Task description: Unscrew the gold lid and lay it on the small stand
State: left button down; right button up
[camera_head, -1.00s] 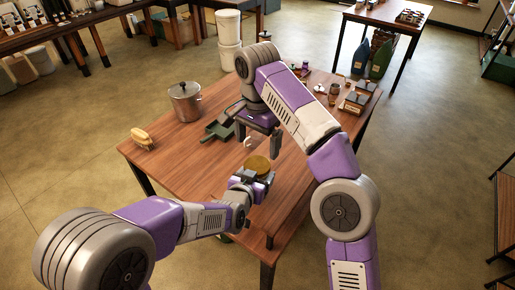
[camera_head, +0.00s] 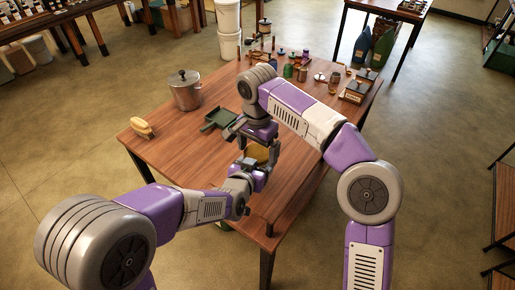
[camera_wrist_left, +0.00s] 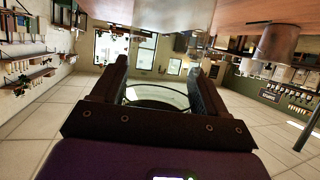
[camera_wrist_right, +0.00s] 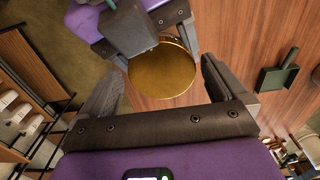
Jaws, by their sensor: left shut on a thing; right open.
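The round gold lid (camera_head: 257,152) is near the middle front of the table, between my two grippers. It shows larger in the right wrist view (camera_wrist_right: 163,72), below and beyond the fingers. My left gripper (camera_head: 254,172) is shut around a clear glass jar (camera_wrist_left: 157,97), seen between its fingers in the left wrist view. My right gripper (camera_head: 257,147) is open above the lid, its fingers (camera_wrist_right: 163,68) spread to either side. I cannot tell whether they touch it. I cannot make out the small stand with certainty.
A green dustpan (camera_head: 217,120) lies left of my right gripper. A metal pot (camera_head: 185,92) and a yellow object (camera_head: 143,128) stand on the table's left. Several small jars and boxes crowd its far right. The front left of the tabletop (camera_head: 185,160) is clear.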

jog(key=c, duration=1.1)
jog(key=n, duration=1)
jog(key=shift+d, duration=0.15)
jog(key=o, duration=1.1)
jog(key=shift+o, duration=0.2)
jog(key=shift+a, duration=0.25)
